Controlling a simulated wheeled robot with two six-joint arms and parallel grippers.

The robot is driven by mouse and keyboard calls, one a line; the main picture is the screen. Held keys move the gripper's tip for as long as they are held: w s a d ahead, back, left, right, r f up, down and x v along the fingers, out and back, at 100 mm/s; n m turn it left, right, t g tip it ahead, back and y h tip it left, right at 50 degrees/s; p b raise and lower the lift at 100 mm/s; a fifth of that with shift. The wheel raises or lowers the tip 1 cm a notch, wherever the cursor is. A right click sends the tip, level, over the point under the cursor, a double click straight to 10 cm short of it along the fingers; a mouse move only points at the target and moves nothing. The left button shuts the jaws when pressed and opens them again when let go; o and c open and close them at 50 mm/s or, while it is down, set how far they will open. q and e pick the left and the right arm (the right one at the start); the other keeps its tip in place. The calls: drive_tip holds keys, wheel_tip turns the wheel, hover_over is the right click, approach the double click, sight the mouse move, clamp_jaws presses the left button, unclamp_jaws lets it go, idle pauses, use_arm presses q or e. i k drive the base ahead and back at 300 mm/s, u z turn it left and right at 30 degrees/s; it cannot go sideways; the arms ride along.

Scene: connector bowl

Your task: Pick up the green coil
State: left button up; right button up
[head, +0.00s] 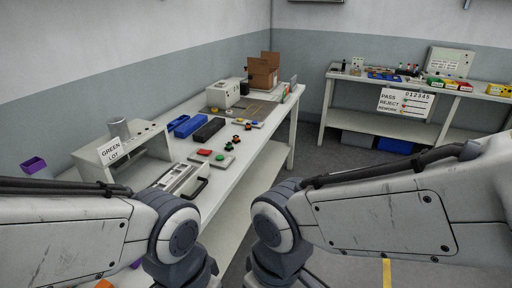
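Several small coloured parts lie on the long white table (229,176). A green piece (220,157) sits beside a red piece (204,152) on a pale plate near the table's middle. Small dark round parts (237,140) with coloured centres lie just behind them. At this size I cannot tell which of these, if any, is the green coil. My two arms cross the bottom of the head view from left and right. Both grippers are out of view, so their fingers and any contents are hidden.
A white stand with a "GREEN LOT" sign (111,149) is at the table's near left. Blue (189,125) and black (208,130) bins, a white box (222,94) and a cardboard box (264,73) stand farther back. A second bench (345,76) is at the back right, across open floor.

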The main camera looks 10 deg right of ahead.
sight(229, 147)
drive_tip(key=z, duration=0.9)
drive_tip(key=i, duration=2.05)
drive_tip(key=u, duration=2.15)
